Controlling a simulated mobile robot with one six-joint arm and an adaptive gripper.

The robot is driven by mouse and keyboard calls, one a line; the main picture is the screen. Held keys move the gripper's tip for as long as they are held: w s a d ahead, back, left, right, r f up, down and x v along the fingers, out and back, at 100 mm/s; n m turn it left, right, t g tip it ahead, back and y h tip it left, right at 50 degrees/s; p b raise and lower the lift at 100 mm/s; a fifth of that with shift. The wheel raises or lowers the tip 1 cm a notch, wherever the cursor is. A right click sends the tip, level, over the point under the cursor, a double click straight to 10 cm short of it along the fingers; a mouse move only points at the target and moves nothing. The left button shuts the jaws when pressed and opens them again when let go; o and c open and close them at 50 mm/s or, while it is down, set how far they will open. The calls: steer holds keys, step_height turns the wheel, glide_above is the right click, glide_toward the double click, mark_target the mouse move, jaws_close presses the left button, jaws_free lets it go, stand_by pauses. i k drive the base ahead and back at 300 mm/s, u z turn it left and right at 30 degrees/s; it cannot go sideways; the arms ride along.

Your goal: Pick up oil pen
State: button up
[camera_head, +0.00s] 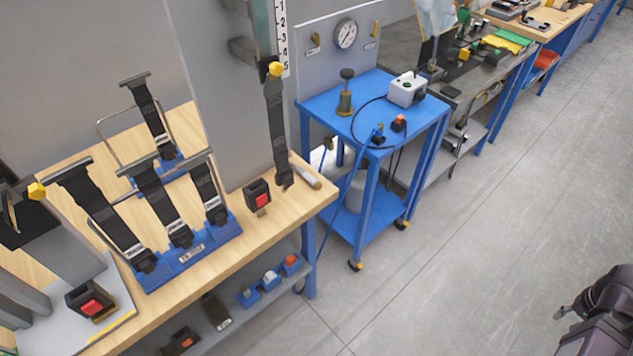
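A slim pale grey pen-like object (306,175), which may be the oil pen, lies on the wooden bench at its right corner, beside the grey upright panel. It is small here and no label on it can be read. My gripper (562,314) shows only in part at the lower right edge, dark and over the open floor. It is far from the bench, and whether its fingers are open or shut cannot be made out.
The wooden bench (325,193) holds a blue rack of black straps (190,254) and a red-button buckle (258,193). A blue wheeled cart (390,82) stands beyond it with a brass oiler (345,96) and a white box (407,90). The grey floor (470,240) is clear.

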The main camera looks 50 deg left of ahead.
mark_target(318, 185)
steer(key=z, duration=0.1)
steer(key=k, duration=1.7)
steer(key=u, duration=1.4)
steer(key=i, duration=0.8)
steer(key=z, duration=0.15)
